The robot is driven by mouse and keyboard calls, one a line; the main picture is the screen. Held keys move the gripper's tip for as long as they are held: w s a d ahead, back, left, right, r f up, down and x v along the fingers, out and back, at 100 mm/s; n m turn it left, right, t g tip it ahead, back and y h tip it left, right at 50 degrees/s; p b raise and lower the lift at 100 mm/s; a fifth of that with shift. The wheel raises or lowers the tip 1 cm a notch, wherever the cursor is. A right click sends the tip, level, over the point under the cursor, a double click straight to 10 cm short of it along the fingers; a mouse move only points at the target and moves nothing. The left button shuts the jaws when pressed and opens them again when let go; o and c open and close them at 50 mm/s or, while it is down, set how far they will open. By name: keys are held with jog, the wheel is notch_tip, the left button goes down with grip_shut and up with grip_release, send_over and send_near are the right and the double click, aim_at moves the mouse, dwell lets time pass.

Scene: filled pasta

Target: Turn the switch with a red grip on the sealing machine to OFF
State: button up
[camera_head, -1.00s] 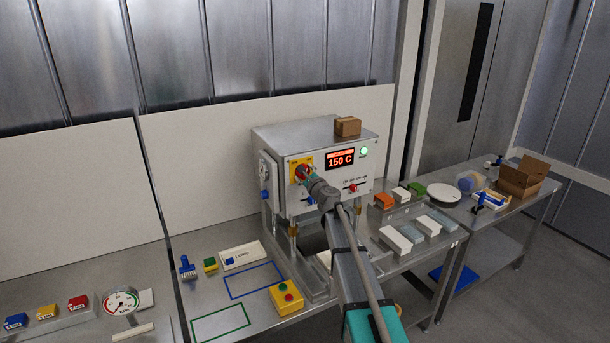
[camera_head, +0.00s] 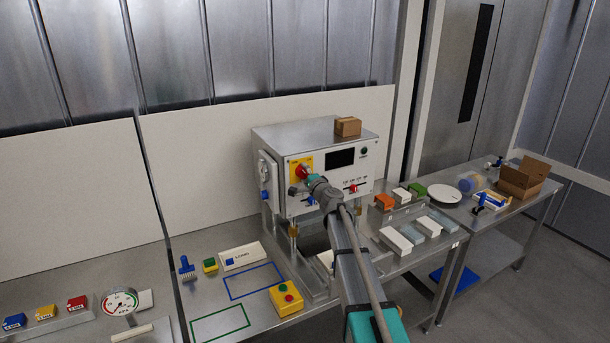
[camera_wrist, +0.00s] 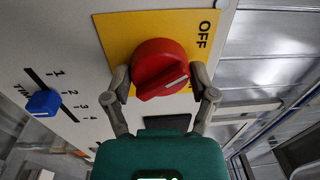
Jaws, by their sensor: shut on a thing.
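The sealing machine (camera_head: 330,205) is a grey-white box on the steel bench. Its red switch grip (camera_head: 302,170) sits on a yellow plate (camera_head: 293,163) on the front face. In the wrist view the round red grip (camera_wrist: 160,68) has a white line on its raised bar, and "OFF" is printed on the plate (camera_wrist: 118,30) at the upper right. A second label is mostly hidden behind the grip and a finger. My gripper (camera_wrist: 161,86) is shut on the red grip, one finger on either side. The machine's display (camera_head: 341,158) is dark and its round lamp (camera_head: 364,150) is unlit.
A blue slider (camera_wrist: 43,103) with a numbered scale is beside the plate. A small red slider (camera_head: 353,188) is right of my gripper. A cardboard box (camera_head: 348,126) sits on top of the machine. A yellow button box (camera_head: 286,299) stands on the bench in front.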

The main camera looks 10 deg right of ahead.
jog(key=shift+n, duration=1.1)
jog(key=o, duration=1)
jog(key=shift+o, duration=0.2)
jog(key=shift+m, duration=0.4)
